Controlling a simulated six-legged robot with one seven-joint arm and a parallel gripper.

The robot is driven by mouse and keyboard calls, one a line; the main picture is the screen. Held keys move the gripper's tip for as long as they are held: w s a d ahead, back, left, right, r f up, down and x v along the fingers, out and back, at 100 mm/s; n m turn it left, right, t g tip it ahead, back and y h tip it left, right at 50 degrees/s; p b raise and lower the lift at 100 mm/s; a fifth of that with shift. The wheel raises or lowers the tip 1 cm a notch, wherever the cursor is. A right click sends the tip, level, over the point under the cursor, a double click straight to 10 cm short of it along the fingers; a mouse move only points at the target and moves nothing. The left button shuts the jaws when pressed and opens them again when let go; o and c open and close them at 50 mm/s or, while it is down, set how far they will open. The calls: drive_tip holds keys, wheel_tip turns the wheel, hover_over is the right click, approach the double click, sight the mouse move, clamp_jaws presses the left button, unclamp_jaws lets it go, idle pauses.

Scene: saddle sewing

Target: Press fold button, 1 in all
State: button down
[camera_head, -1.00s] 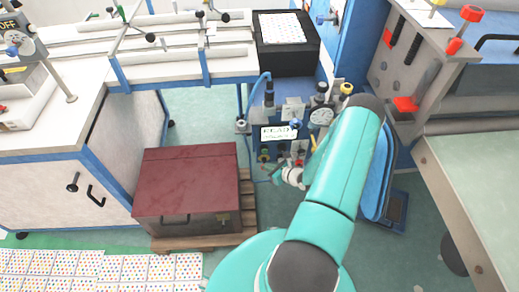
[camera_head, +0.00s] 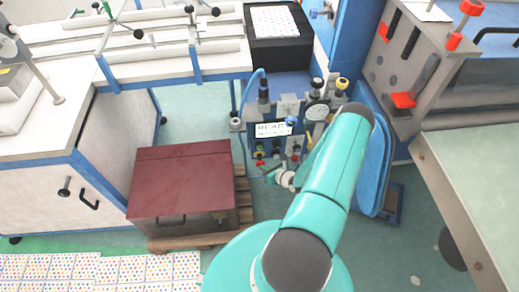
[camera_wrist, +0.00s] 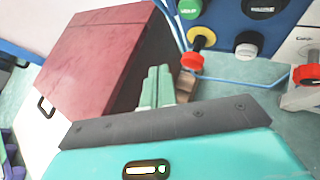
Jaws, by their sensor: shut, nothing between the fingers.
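A blue control panel (camera_head: 268,147) with a small lit display (camera_head: 273,129) and several buttons stands at the middle of the head view. In the wrist view a green button (camera_wrist: 189,8), a black-capped button (camera_wrist: 262,6), a white-ringed button (camera_wrist: 247,44) and a red-capped knob (camera_wrist: 190,62) show. I cannot tell which is the fold button, as the labels are too small or cut off. My gripper (camera_wrist: 157,72) is shut and empty, its pale green fingertips below and left of the red knob. In the head view my gripper (camera_head: 270,171) is small and low before the panel.
A dark red box (camera_head: 182,182) on a wooden pallet (camera_head: 243,200) stands left of my arm. A blue hose (camera_wrist: 236,80) runs beside the fingers. A white workbench (camera_head: 70,120) is at left, a grey machine (camera_head: 405,85) at right. Green floor (camera_head: 190,108) is open behind the box.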

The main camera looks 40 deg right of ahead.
sight(260, 147)
drive_tip(key=w+d, duration=0.4)
drive_tip(key=w, duration=0.2)
idle(2.1)
drive_tip(key=shift+w+d, duration=0.25)
drive_tip(key=shift+w, duration=0.05)
